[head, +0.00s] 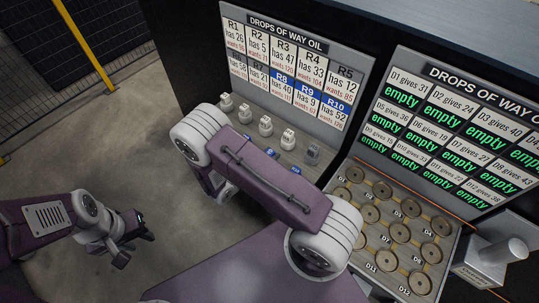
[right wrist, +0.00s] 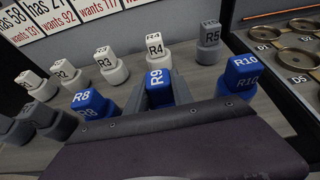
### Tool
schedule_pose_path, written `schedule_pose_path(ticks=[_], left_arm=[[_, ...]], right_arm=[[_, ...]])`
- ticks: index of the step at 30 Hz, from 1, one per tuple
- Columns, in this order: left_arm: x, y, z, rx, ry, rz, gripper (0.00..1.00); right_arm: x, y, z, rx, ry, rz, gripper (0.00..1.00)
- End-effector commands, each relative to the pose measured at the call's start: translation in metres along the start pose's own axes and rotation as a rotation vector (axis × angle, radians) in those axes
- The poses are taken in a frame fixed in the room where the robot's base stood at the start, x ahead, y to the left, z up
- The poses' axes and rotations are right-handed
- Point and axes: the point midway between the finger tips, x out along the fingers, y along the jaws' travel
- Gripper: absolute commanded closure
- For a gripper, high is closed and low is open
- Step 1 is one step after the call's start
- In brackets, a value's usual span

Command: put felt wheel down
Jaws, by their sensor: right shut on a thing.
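A blue piece marked R9 (right wrist: 159,84) stands between the two grey fingers of my right gripper (right wrist: 161,92), which is shut on it. Its lower part is hidden, so I cannot tell whether it touches the tabletop. No label names a felt wheel; R9 is the piece in hand. Blue pieces R8 (right wrist: 89,102) and R10 (right wrist: 243,76) stand to either side, apart from the fingers. White piece R4 (right wrist: 155,47) stands behind it. In the head view my arm hides the right gripper. My left gripper (head: 134,243) is open and empty, away from the pieces.
White pieces R2 (right wrist: 66,73) and R3 (right wrist: 107,66) and grey R5 (right wrist: 210,37) stand in the back row. A tray with several round dishes (head: 401,233) lies to the right. Label boards (head: 293,70) rise behind.

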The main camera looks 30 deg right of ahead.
Motion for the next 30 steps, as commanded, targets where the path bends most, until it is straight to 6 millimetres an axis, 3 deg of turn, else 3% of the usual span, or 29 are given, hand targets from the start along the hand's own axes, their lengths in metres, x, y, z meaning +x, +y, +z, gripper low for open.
schedule_pose_path(ticks=[11,12,13,14,25,30], left_arm=[[0.005,0.000,0.001,0.000,0.000,0.000,0.64],[0.003,0.000,0.000,0.000,0.000,0.000,0.64],[0.003,0.000,0.000,0.000,0.000,0.000,0.64],[0.003,0.000,0.000,0.000,0.000,0.000,0.64],[-0.002,0.000,0.000,0.000,0.000,0.000,0.64],[0.003,0.000,0.000,0.000,0.000,0.000,0.64]], right_arm=[[0.002,0.000,-0.006,0.002,0.000,0.001,1.00],[0.002,0.000,-0.004,0.002,0.000,0.001,0.61],[0.002,0.000,-0.004,0.002,0.000,0.001,0.53],[0.002,0.000,-0.004,0.002,0.000,0.001,0.50],[-0.002,0.000,0.001,0.002,0.000,0.002,0.50],[-0.030,0.002,-0.002,0.002,0.000,0.007,0.50]])
